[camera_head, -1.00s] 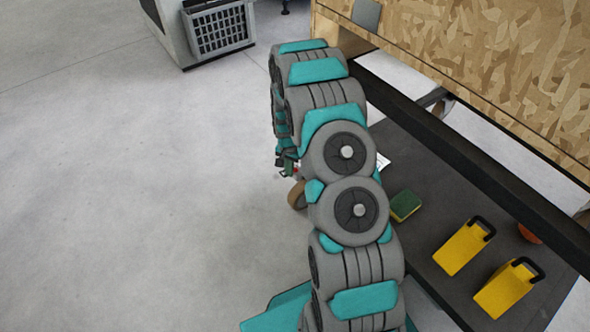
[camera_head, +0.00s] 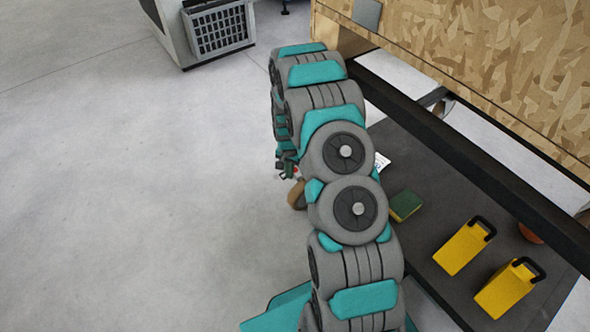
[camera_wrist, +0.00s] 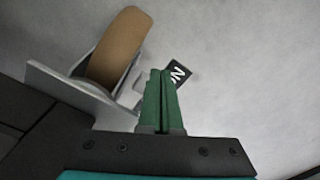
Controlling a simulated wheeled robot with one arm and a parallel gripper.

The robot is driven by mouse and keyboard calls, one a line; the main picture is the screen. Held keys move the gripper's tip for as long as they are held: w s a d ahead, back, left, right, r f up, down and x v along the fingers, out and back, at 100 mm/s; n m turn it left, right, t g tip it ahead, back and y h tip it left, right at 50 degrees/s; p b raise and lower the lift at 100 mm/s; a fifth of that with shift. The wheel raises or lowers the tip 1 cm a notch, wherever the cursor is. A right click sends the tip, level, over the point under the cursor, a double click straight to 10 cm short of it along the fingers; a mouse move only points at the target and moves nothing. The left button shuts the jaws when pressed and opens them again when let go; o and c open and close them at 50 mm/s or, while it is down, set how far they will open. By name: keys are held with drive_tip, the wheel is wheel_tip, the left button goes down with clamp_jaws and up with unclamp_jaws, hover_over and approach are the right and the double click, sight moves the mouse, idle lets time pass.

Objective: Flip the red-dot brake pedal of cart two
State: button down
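The cart's caster wheel (camera_wrist: 120,48) has a brown tread and a grey metal bracket (camera_wrist: 70,90) in the wrist view. Beside it is a dark brake pedal (camera_wrist: 179,73) with white "ON" lettering. The green fingers of my gripper (camera_wrist: 160,74) are together, with their tips overlapping the pedal's near side in the picture. I cannot tell whether they touch it. In the head view the caster wheel (camera_head: 297,195) shows partly behind my arm, below my gripper (camera_head: 286,166). A small red spot (camera_head: 296,171) shows there. Most of the pedal is hidden in that view.
A black bar (camera_head: 450,145) and chipboard box (camera_head: 480,60) rise above. Open floor (camera_head: 130,190) lies left.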

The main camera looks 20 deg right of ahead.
idle(0.3)
wheel_tip(320, 180, up, 7)
drive_tip(key=p, duration=0.1)
idle(0.8)
idle(0.3)
